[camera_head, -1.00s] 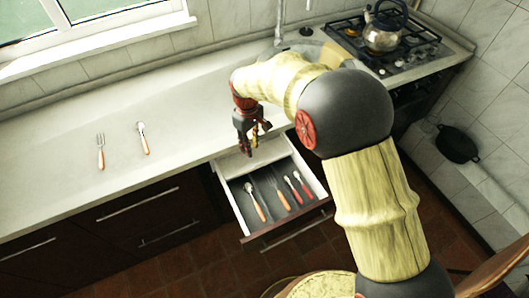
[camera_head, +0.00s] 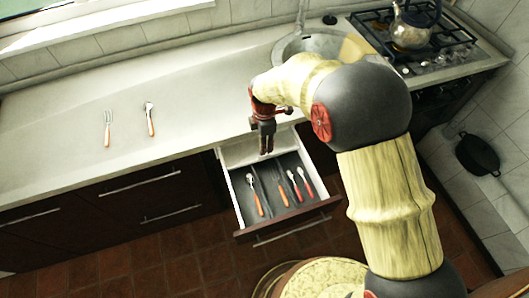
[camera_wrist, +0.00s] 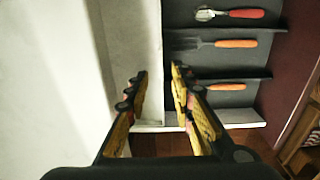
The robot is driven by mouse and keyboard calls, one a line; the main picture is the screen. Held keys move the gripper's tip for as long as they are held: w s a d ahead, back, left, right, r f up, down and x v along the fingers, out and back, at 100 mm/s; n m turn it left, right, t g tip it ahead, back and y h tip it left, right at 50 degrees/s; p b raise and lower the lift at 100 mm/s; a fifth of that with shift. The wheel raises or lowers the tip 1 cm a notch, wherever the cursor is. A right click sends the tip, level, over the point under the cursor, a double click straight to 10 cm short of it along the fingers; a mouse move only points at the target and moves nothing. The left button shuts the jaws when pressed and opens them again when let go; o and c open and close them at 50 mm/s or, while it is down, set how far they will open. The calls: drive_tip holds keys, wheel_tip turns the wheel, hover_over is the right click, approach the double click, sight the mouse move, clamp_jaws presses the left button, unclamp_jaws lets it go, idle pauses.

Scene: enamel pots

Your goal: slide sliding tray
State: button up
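The sliding tray appears to be the pale panel (camera_head: 240,153) at the back of an open drawer (camera_head: 237,205), next to the counter edge. In the wrist view its raised pale edge (camera_wrist: 154,60) runs between my two fingers. My gripper (camera_head: 266,151) points down over the panel's right part in the head view. In the wrist view my gripper (camera_wrist: 157,75) is open, with a finger on each side of that edge. I cannot tell whether the fingers touch it. In front of the panel, dark compartments hold orange-handled and red-handled cutlery (camera_head: 283,192).
A fork (camera_head: 108,128) and a spoon (camera_head: 150,119) lie on the pale counter (camera_head: 60,165). A sink (camera_head: 310,43) and a stove with a kettle (camera_head: 411,29) are at the back right. A dark pan (camera_head: 478,155) hangs at the right. The left counter is mostly clear.

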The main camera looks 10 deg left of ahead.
wheel_tip(320, 180, down, 6)
drive_tip(key=shift+f+b, duration=0.1)
drive_tip(key=shift+b, duration=0.7)
drive_tip(key=c, duration=0.3)
clamp_jaws()
